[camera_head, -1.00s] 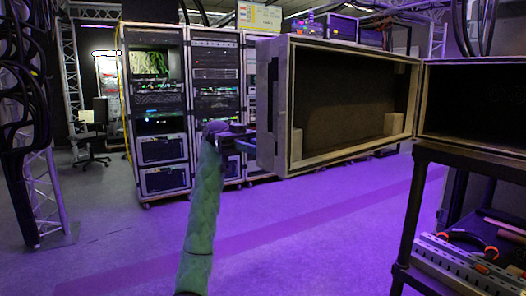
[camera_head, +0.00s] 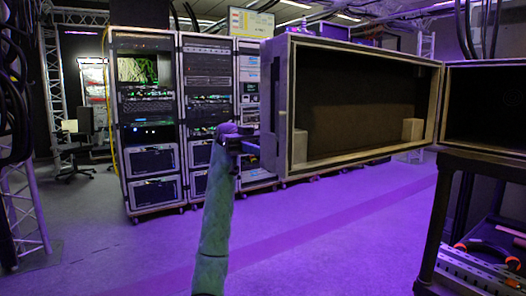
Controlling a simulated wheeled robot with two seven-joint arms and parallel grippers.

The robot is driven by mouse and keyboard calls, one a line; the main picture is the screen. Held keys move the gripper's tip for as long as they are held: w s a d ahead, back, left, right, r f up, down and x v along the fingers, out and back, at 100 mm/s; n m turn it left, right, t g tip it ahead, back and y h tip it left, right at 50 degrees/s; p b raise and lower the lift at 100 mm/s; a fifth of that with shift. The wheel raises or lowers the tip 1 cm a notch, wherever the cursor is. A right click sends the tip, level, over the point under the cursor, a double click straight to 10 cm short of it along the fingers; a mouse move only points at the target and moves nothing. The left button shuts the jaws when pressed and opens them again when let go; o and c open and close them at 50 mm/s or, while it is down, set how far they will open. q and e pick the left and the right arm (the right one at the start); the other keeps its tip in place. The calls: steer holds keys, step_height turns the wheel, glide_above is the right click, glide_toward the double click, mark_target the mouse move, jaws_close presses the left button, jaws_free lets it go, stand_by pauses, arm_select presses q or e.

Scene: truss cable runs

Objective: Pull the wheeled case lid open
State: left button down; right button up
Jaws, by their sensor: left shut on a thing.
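The case lid (camera_head: 278,120) is a deep, pale-edged shell with a dark padded inside, and it stands swung wide open in the middle right. Its right edge meets the case body (camera_head: 450,110), whose dark opening is cut off by the right picture edge. My left gripper (camera_head: 252,147) is at the lid's outer left side, shut on the lid's edge or a part fixed there; my own gripper hides the exact contact. My left arm rises to it from the bottom. My right gripper is not in view.
A black shelf cart (camera_head: 492,168) under the case body holds tools, including orange-handled pliers (camera_head: 488,252). Wheeled equipment racks (camera_head: 148,120) stand behind the lid to the left. A truss (camera_head: 22,205) and hanging cables stand at far left. The purple-lit floor (camera_head: 330,235) in front is clear.

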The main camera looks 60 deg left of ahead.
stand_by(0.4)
arm_select(q)
steer(key=c, duration=1.2)
jaws_free()
steer(key=shift+a, duration=0.1)
steer(key=shift+s+a+p, duration=0.15)
steer(key=shift+a+p, duration=0.15)
steer(key=shift+a, duration=3.6)
